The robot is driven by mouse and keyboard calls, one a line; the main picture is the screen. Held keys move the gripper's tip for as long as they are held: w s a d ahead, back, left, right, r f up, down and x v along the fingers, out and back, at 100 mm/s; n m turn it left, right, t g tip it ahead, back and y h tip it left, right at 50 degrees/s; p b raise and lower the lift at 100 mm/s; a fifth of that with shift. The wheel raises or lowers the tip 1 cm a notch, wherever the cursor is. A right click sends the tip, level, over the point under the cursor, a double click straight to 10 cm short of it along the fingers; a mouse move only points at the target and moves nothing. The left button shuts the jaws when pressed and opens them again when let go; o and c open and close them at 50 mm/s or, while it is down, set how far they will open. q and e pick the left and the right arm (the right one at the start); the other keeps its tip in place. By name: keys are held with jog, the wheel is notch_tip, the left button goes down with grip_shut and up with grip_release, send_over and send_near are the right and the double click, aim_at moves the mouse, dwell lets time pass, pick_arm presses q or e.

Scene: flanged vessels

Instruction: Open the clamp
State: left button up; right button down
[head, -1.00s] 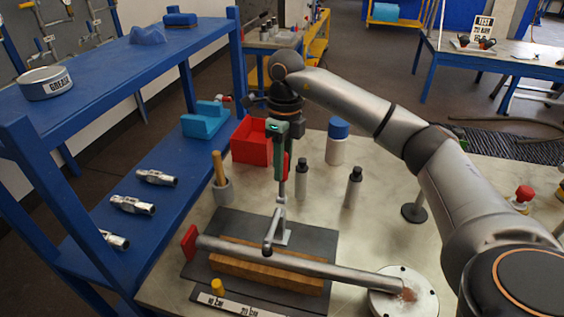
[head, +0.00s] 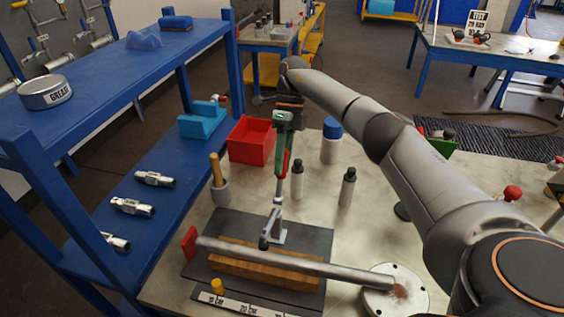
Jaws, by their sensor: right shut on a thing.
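The grey metal clamp (head: 278,236) stands on a dark plate (head: 310,240), just behind a long grey pipe. Its short arm ends at or just above the pipe; I cannot tell whether it touches. Its thin lever rises from the base, leaning slightly right, to a red handle (head: 287,160). My right gripper (head: 284,150), with a green body, is shut on the handle's upper part and partly hides it. The pipe (head: 300,263) lies across a wooden block (head: 265,270), with a red piece at its left end and a round flange (head: 393,293) at its right. My left gripper is not in view.
A blue shelf (head: 110,215) with metal fittings stands at left. Behind the clamp are a red bin (head: 250,141), dark-capped bottles (head: 297,180) and a blue-capped jar (head: 331,145). My right arm spans the table's right side.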

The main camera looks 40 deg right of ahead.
jog(key=shift+r, duration=0.1)
jog(key=c, duration=0.6)
grip_release()
notch_tip(320, 180, up, 4)
jog(key=shift+f, duration=0.25)
jog(key=s+a+r, duration=0.8)
jog(key=s+r, duration=0.1)
jog(key=s, duration=0.2)
jog(key=shift+s+r+b, duration=0.15)
jog(key=shift+r+b, duration=0.05)
jog(key=shift+b, duration=0.2)
